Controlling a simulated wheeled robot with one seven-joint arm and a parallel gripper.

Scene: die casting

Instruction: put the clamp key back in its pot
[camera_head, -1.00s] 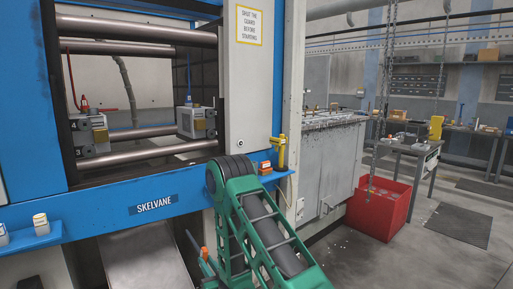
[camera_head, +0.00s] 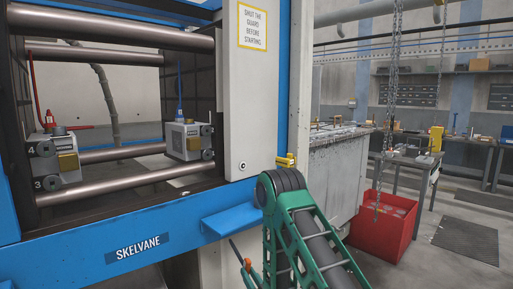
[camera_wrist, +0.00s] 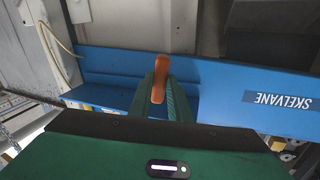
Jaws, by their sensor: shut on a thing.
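My gripper (camera_wrist: 167,98) is shut on an orange-handled piece, taken to be the clamp key (camera_wrist: 158,78), which stands up between the green fingers in the wrist view. In the head view an orange end (camera_head: 247,262) shows low beside my green arm, with a thin dark rod near it. The gripper's fingers are hidden there. The wrist view shows the key in front of the blue ledge. I cannot pick out the pot for certain. A yellow thing (camera_head: 285,160) stands behind my arm's elbow, mostly hidden.
A blue shelf (camera_head: 232,221) juts from the machine's blue beam, its visible left part bare. The SKELVANE plate (camera_head: 138,247) is left of it. A red bin (camera_head: 383,226) stands on the floor at right, with hanging chains (camera_head: 386,130) in front.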

